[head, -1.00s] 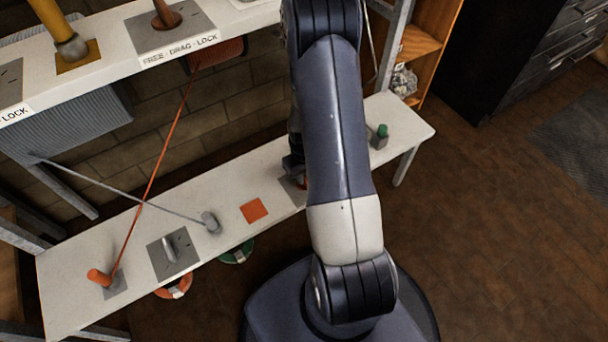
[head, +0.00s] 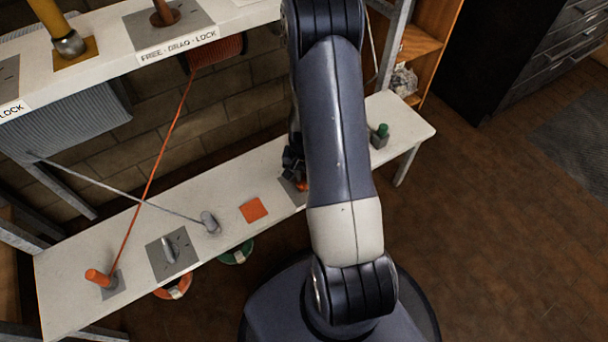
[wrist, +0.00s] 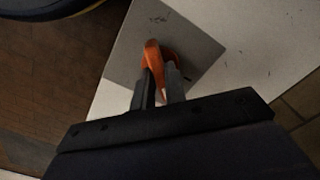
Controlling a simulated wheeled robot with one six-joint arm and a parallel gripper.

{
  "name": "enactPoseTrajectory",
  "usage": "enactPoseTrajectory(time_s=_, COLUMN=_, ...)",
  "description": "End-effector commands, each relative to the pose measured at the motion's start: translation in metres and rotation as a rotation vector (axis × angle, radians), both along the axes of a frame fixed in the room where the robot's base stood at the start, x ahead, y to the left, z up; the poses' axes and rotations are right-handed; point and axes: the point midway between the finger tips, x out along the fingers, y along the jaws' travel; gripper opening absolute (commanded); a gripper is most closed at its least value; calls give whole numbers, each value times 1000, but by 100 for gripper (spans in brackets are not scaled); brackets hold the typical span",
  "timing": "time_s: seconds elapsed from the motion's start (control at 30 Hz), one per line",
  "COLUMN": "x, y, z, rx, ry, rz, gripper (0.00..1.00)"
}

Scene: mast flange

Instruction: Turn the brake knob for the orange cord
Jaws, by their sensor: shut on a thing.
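The orange brake knob (wrist: 152,55) stands on a square grey plate (wrist: 195,45) with small dark marks, in the wrist view. My gripper (wrist: 160,83) is shut on the knob, one finger on each side of its raised grip. In the head view my arm hides most of the knob, and only a bit of orange (head: 303,186) shows beside it. The orange cord (head: 160,160) runs taut from the reel (head: 217,52) under the upper shelf down to an orange peg-like handle (head: 98,277) on the bench's left end.
The white bench (head: 130,240) also carries a grey-knobbed plate (head: 172,252), a grey cord's end piece (head: 209,222), an orange square (head: 253,209) and a green-topped block (head: 381,132). The grey cord (head: 110,190) crosses the orange one. The upper shelf (head: 110,50) holds levers.

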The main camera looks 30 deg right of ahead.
Motion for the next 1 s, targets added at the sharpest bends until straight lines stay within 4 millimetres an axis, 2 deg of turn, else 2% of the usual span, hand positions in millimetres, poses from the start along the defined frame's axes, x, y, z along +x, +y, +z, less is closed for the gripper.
enactPoseTrajectory(time_s=0.6, x=0, y=0, z=0, rx=0, ry=1, rz=-567, gripper=0)
enactPoseTrajectory(time_s=1.0, x=0, y=0, z=0, rx=0, ry=1, rz=-799, gripper=0)
